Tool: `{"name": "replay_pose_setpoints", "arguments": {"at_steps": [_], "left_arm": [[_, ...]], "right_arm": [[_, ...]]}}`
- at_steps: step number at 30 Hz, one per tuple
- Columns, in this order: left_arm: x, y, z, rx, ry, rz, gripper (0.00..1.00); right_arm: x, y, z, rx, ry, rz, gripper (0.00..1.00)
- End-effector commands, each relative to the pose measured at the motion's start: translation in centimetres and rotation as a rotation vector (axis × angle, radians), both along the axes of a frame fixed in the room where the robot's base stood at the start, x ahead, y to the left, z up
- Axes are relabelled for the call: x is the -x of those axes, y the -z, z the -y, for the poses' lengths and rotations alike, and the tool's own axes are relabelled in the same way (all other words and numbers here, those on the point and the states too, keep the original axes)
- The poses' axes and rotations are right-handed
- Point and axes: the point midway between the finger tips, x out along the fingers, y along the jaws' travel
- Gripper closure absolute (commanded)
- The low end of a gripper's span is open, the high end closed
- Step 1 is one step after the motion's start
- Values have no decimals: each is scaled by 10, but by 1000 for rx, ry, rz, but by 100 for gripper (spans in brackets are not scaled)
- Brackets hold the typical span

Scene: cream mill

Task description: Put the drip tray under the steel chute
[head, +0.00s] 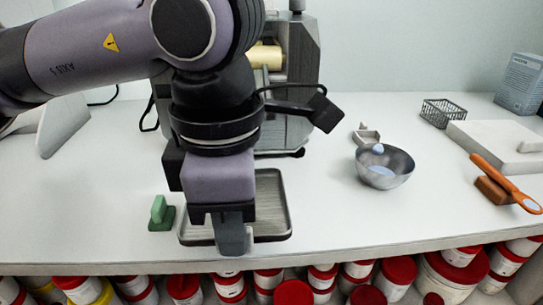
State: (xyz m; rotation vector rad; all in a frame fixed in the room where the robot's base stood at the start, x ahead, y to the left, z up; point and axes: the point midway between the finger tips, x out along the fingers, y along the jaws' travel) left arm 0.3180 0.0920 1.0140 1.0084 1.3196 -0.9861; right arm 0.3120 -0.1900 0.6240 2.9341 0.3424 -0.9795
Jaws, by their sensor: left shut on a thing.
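The drip tray (270,208) is a shallow grey tray with a dark rim, flat on the white counter near its front edge. My left gripper (233,240) is over the tray's front rim and shut on it, with the fingers pointing down. The gripper and wrist hide the tray's middle and left part. A grey mill (301,70) with a cream roller stands behind my arm. My arm covers much of it, and I cannot make out the steel chute for certain. My right gripper is not in view.
A green block (161,214) sits just left of the tray. To the right are a steel bowl (384,167), a small metal scoop (366,134), an orange-handled tool (507,183), a wire basket (442,112) and a box (520,83). Red-lidded tins (397,272) stand below the counter edge.

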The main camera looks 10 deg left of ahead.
Motion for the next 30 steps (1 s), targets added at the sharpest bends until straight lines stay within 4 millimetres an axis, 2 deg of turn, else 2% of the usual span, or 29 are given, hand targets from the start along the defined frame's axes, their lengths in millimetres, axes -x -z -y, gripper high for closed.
{"name": "replay_pose_setpoints", "arguments": {"at_steps": [1, 6, 9, 13, 15, 20, 27, 30], "left_arm": [[-15, -3, -4, 1, -8, -1, 100], [-59, -3, -17, 1, -7, 0, 100], [-83, -2, -24, 1, -6, 1, 100], [-106, -2, -30, 0, -3, 2, 100], [-103, 13, -30, -2, 3, -1, 100], [-103, 24, -29, -1, 3, 2, 100], [-102, 62, -30, -1, 3, 0, 100], [-106, 68, -30, 0, -1, 2, 100]], "right_arm": [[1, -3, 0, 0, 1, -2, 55], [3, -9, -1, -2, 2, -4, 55], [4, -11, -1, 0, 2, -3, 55], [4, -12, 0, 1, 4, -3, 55], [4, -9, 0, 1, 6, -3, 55], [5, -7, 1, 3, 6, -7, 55], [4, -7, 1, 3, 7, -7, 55], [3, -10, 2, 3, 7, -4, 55]]}}
